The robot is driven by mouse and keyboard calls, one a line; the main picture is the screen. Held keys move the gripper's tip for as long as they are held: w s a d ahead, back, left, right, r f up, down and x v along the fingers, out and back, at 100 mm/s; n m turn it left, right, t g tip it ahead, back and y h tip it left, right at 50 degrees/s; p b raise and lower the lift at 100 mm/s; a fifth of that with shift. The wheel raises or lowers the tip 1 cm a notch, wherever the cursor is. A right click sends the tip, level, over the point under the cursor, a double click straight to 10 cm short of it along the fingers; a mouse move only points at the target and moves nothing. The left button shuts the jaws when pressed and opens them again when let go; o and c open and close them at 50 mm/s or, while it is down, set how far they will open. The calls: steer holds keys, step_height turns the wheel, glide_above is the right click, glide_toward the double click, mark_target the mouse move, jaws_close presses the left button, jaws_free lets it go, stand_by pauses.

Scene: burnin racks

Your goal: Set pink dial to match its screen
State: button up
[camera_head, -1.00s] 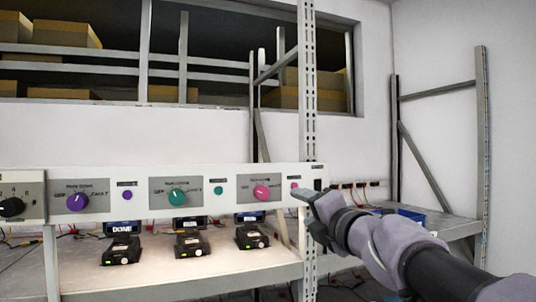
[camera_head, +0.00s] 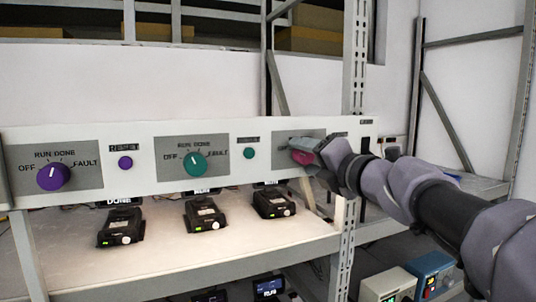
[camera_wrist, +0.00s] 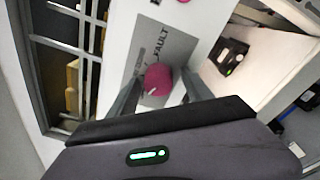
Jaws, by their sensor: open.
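The pink dial (camera_wrist: 159,79) sits on a grey plate with a FAULT label in the wrist view. My gripper (camera_wrist: 160,88) is open, with one finger on each side of the dial; I cannot tell whether they touch it. In the head view my gripper (camera_head: 301,150) covers most of the pink dial (camera_head: 303,158). A pale pointer mark shows on the dial, but the setting it points at is unclear. The dial's screen (camera_head: 268,184) is mostly hidden beneath the panel, and its word is not readable.
The white panel (camera_head: 90,140) also carries a purple dial (camera_head: 54,176), a teal dial (camera_head: 195,163) and small reset buttons. Black devices (camera_head: 274,203) stand on the shelf below. A metal post (camera_head: 355,60) rises just behind my arm. Two boxes (camera_head: 388,284) stand lower right.

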steer(key=shift+s+d+r, duration=0.15)
steer(key=shift+s+d, duration=0.1)
steer(key=shift+s, duration=0.15)
jaws_close()
steer(key=shift+m, duration=0.3)
steer(key=m+p, duration=0.1)
steer(key=m, duration=0.2)
steer(key=shift+p, duration=0.4)
steer(key=shift+m+t+p, duration=0.4)
steer(key=shift+m+p, duration=0.35)
steer(key=shift+m, duration=1.85)
